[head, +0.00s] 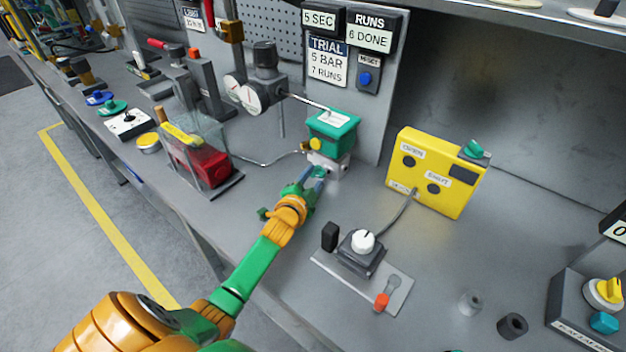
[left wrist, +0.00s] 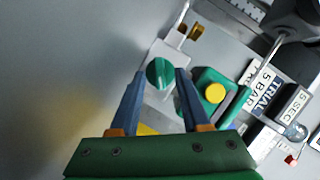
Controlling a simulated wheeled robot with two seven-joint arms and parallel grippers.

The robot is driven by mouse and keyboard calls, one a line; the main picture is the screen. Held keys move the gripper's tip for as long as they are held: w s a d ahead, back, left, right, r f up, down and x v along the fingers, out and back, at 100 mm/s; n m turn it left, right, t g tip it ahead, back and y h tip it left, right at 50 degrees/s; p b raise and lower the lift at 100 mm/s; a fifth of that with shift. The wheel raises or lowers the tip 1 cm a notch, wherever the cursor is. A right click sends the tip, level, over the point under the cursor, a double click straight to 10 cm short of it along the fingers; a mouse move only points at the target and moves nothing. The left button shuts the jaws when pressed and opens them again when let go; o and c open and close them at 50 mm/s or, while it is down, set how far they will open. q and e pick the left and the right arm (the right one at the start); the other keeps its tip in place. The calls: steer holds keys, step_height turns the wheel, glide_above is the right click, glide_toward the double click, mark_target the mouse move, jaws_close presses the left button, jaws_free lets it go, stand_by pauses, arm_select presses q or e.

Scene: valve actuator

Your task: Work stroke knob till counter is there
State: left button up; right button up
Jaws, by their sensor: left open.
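A green round knob (left wrist: 161,73) sits on a pale block below the teal-topped actuator (head: 333,132). In the head view the knob (head: 319,172) is partly hidden by my left gripper (head: 312,180). In the left wrist view the open blue fingers (left wrist: 161,78) stand on either side of the knob; I cannot tell whether they touch it. The counter (head: 370,32) reads "RUNS 6 DONE". The card (head: 327,62) beside it reads "TRIAL 5 BAR 7 RUNS". No label naming a stroke knob is readable. My right gripper is not in view.
A yellow box (head: 436,172) with a green knob stands right of the actuator. A white knob (head: 363,241) on a dark block is nearer the front. A blue reset button (head: 365,78) is under the counter. A clear cover (head: 195,150) over a red part stands left.

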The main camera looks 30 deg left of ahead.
arm_select(q)
jaws_close()
